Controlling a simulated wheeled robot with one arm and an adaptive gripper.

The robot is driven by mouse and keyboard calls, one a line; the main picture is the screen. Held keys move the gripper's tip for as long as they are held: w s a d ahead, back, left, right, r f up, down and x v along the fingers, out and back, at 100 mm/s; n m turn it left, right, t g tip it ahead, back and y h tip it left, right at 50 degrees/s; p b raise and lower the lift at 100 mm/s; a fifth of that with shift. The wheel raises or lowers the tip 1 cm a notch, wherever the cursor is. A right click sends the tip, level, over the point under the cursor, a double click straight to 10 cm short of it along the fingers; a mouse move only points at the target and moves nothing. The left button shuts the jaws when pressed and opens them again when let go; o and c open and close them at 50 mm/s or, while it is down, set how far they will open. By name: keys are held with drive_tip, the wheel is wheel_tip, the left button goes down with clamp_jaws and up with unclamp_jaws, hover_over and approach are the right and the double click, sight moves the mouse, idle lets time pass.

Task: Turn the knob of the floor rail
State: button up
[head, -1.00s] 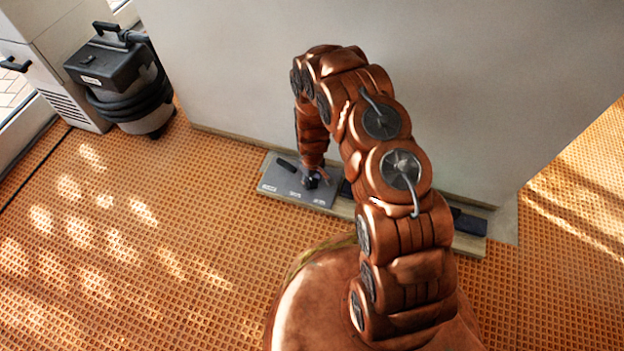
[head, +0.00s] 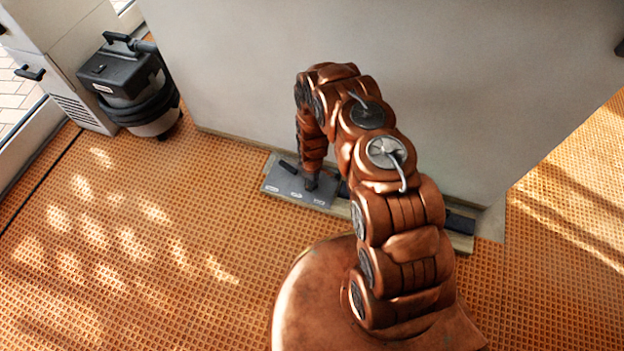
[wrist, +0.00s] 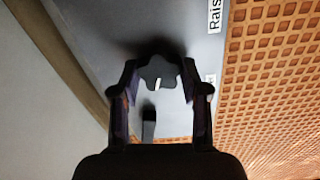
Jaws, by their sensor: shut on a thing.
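The floor rail's grey plate (head: 280,187) lies on a wooden board at the foot of the wall, and it also shows in the wrist view (wrist: 190,20). Its dark lobed knob (wrist: 158,70) has a short white mark pointing down in the wrist view. My gripper (head: 311,184) reaches down onto the plate from above. In the wrist view my gripper's fingers (wrist: 161,78) stand on either side of the knob, shut on it. In the head view the gripper hides the knob.
A dark lever or bar (head: 288,167) lies on the plate near the knob. White labels (wrist: 215,15) line the plate's edge, one starting "Rais". The wall (head: 240,70) rises close behind. A black vacuum (head: 130,85) stands at the left. The orange grid floor (head: 150,270) is clear.

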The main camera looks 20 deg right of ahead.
drive_tip(key=o, duration=1.1)
drive_tip(key=shift+o, duration=0.2)
drive_tip(key=shift+r, duration=0.1)
wheel_tip(320, 180, up, 12)
idle(0.7)
